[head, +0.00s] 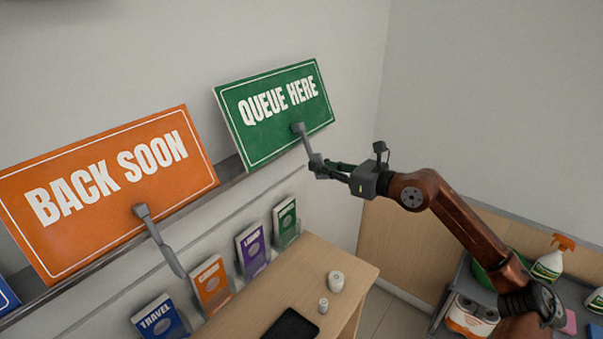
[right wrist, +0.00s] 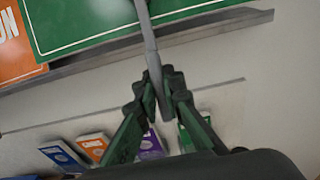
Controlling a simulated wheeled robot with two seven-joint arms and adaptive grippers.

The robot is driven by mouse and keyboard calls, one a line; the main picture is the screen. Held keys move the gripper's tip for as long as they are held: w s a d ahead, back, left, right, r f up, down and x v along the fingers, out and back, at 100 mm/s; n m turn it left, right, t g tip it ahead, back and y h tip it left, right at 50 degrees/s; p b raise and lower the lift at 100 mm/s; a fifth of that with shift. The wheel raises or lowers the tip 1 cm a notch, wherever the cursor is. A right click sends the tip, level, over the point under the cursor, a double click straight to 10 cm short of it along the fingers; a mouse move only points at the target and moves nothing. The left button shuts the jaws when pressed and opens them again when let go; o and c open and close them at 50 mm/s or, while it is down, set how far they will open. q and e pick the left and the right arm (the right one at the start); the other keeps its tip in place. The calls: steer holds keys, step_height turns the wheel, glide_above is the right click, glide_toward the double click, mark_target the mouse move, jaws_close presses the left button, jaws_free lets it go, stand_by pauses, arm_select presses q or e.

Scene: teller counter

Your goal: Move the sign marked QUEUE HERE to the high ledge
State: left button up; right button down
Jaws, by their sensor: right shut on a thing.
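The green sign marked QUEUE HERE (head: 265,135) is at the upper middle of the head view, tilted, by the right end of a grey wall ledge (head: 228,176). A grey handle (head: 303,142) comes out of its face. My right gripper (head: 314,164) is shut on that handle. In the right wrist view the fingers of my right gripper (right wrist: 162,90) close around the grey handle (right wrist: 151,55), with the green sign (right wrist: 90,22) behind. Whether the sign's lower edge touches the ledge (right wrist: 190,35), I cannot tell. My left gripper is not in view.
An orange BACK SOON sign (head: 110,190) with its own handle (head: 158,240) stands left on the ledge. Below are leaflet holders, including a TRAVEL one (head: 160,318). A wooden counter (head: 350,268) holds small white containers (head: 336,281) and a dark tablet-like object (head: 290,325). A cart with spray bottles (head: 550,262) is at right.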

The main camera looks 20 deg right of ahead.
steer(key=shift+b+v, duration=1.75)
steer(key=shift+v, duration=0.55)
steer(key=shift+w+r, duration=0.1)
steer(key=shift+r, duration=0.05)
